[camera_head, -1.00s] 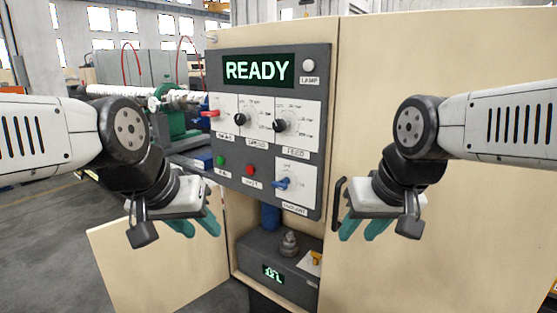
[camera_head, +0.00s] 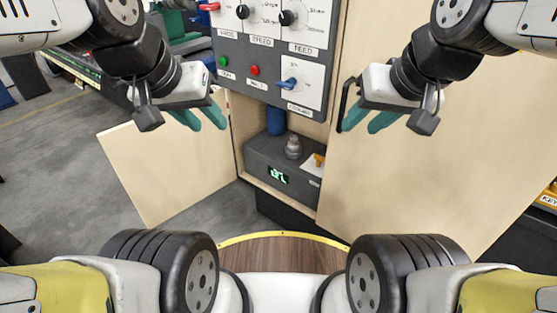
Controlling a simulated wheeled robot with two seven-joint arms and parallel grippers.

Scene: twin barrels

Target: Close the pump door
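The pump door (camera_head: 170,168) is a pale wood-coloured panel, standing swung open to the left of the low compartment in the cabinet. Inside the open compartment are a dark grey pump box (camera_head: 265,165) with a small green display and a metal fitting on top. My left gripper (camera_head: 202,118) has teal fingers spread apart with nothing between them. In the picture it lies just above the door's upper right part; whether it touches cannot be told. My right gripper (camera_head: 366,121) is also open and empty, in front of the large panel, overlapping a black handle (camera_head: 345,103) in the picture.
A grey control panel (camera_head: 262,65) with knobs and buttons hangs above the compartment. A large wood-coloured cabinet panel (camera_head: 410,180) fills the right. Grey floor (camera_head: 60,165) lies open at left. My own base shows at the bottom.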

